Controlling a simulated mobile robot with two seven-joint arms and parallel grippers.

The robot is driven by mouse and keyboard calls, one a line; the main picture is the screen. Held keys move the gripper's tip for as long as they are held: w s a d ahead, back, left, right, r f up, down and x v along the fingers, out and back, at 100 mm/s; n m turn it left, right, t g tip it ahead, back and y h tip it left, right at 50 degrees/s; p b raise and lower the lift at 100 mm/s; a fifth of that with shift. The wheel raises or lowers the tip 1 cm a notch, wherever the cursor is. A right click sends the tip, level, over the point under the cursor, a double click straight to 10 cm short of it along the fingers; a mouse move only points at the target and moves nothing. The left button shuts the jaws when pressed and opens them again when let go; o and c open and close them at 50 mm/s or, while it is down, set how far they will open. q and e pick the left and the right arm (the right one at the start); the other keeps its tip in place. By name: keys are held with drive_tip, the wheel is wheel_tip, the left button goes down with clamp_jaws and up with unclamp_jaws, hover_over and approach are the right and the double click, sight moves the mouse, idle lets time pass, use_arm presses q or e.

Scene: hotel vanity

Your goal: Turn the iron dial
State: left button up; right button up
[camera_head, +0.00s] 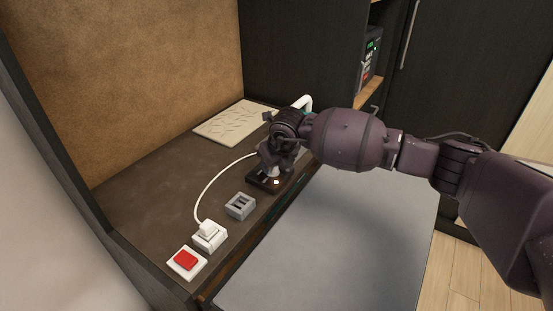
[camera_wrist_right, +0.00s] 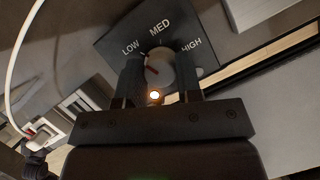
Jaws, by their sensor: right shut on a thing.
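The dial (camera_wrist_right: 170,68) is a pale round knob on a dark plate (camera_wrist_right: 118,44) marked LOW, MED and HIGH in the right wrist view. A red mark on the knob's left side lies toward LOW and MED. A small light (camera_wrist_right: 154,96) glows below the knob. My right gripper (camera_wrist_right: 163,76) is shut on the dial, one finger on each side. In the head view my right gripper (camera_head: 268,170) is over the dark plate (camera_head: 262,184) and hides most of the knob. A white curved handle (camera_head: 304,102), possibly the iron's, shows behind my wrist.
A white socket with a plug and cord (camera_head: 209,236), a red switch (camera_head: 186,260) and a grey block (camera_head: 240,206) line the counter's front. A pale patterned board (camera_head: 236,123) lies at the back. The counter's left part (camera_head: 150,195) is clear.

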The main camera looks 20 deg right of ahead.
drive_tip(key=m+p, duration=0.1)
drive_tip(key=m+h+p, duration=0.1)
drive_tip(key=m, duration=0.1)
drive_tip(key=shift+a+r+m+h, duration=0.1)
drive_tip(key=shift+r+m+h, duration=0.1)
drive_tip(key=shift+m+h, duration=0.1)
drive_tip(key=shift+m+h+p, duration=0.3)
drive_tip(key=shift+m+p, duration=0.35)
drive_tip(key=shift+m, duration=0.25)
drive_tip(key=shift+f+m+h+p, duration=0.15)
drive_tip(key=shift+m+h+p, duration=0.25)
drive_tip(key=shift+m, duration=0.8)
drive_tip(key=shift+f+m+g+h, duration=0.1)
drive_tip(key=shift+m+g+h, duration=0.3)
drive_tip(key=shift+m, duration=0.7)
drive_tip(key=shift+p, duration=0.3)
drive_tip(key=o, duration=0.9)
